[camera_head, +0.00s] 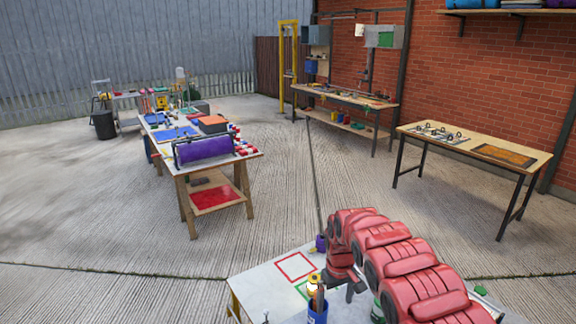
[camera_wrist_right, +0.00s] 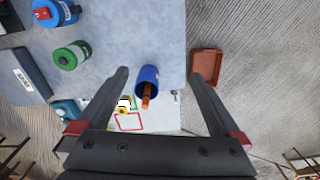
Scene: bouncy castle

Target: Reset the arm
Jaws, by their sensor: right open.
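My right arm comes in from the lower right of the head view as a chain of red links. My right gripper (camera_head: 342,287) points down over the near white table (camera_head: 255,283). In the right wrist view the right gripper (camera_wrist_right: 158,72) is open, its two dark fingers wide apart. Nothing is held between them. A blue cup (camera_wrist_right: 147,74) with a brown-orange handle in it stands on the table below, between the fingers in the picture and apart from them. The blue cup (camera_head: 317,314) also shows at the head view's bottom edge. My left gripper is not in view.
A blue container (camera_wrist_right: 62,14), a green one (camera_wrist_right: 70,55) and an orange-brown tray (camera_wrist_right: 207,66) lie around the gripper. A red square outline (camera_head: 295,266) marks the near table. A long workbench (camera_head: 250,158) and a wooden table (camera_head: 455,146) stand farther off, with open concrete between.

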